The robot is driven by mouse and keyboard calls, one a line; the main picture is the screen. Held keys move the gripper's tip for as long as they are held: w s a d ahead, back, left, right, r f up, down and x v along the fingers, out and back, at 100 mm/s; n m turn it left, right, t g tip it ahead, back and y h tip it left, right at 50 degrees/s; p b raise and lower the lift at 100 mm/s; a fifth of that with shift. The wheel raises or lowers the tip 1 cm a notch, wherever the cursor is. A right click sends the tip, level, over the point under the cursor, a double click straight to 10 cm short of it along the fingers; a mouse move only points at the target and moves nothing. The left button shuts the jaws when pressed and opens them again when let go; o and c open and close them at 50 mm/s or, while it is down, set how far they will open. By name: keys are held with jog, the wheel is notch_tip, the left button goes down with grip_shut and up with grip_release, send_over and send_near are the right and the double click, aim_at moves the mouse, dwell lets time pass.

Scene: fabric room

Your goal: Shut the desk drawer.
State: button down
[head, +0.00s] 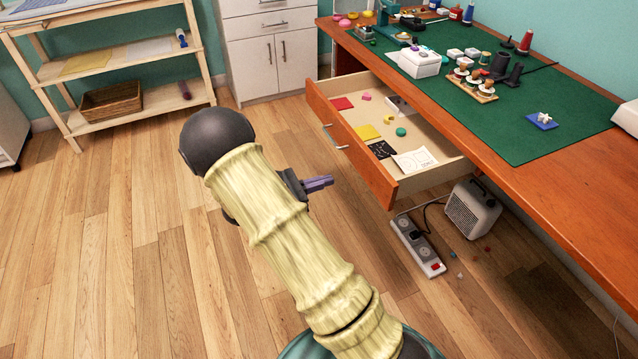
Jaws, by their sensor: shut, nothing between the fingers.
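The desk drawer (352,144) is pulled out from under the wooden desk (560,213), with its front panel towards the left. A metal handle (334,137) is on that front. Inside lie red and yellow pieces, small coloured items, a black patterned sheet and a white paper. My gripper (325,182) is shut and empty. In the picture it shows to the left of and below the drawer front, apart from it. My arm, in a pale yellow sleeve, hides the gripper's base in part.
A green mat (530,130) with sewing items covers much of the desk top. A power strip (417,247) and a small grey heater (472,208) stand on the floor below the drawer. A wooden shelf (130,62) and white cabinet (268,55) are behind. The wooden floor at left is clear.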

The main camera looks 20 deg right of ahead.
aim_at(371, 166)
jog(key=d+b, duration=0.2)
jog(key=d, duration=0.8)
jog(key=shift+w+f, duration=0.1)
jog(key=shift+w, duration=0.05)
jog(key=shift+d+b, duration=0.3)
jog(key=shift+d, duration=0.05)
